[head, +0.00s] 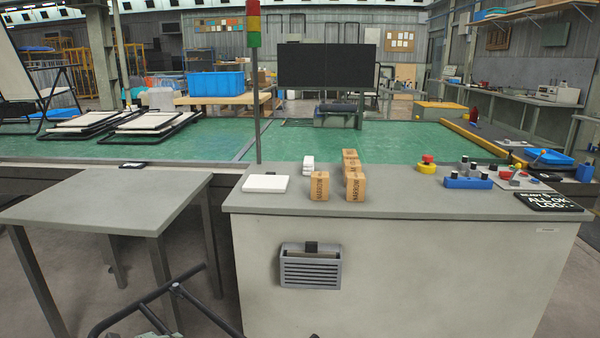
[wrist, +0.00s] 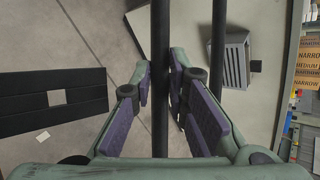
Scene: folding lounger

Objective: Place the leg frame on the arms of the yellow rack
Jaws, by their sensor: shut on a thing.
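The leg frame is a frame of thin black tube. It shows at the bottom of the head view (head: 188,292), in front of the grey table, partly cut off by the picture's edge. In the wrist view one tube of the leg frame (wrist: 160,30) runs between the purple pads of my gripper (wrist: 161,85), which is shut on it. A second parallel tube passes to the right. Yellow racking (head: 68,58) stands far off at the back left in the head view; I cannot make out its arms.
A grey table (head: 90,205) stands at left, close to the leg frame. A workbench (head: 400,200) with Narrow boxes (head: 320,186) and a grey vent box (head: 310,270) on its front stands at right.

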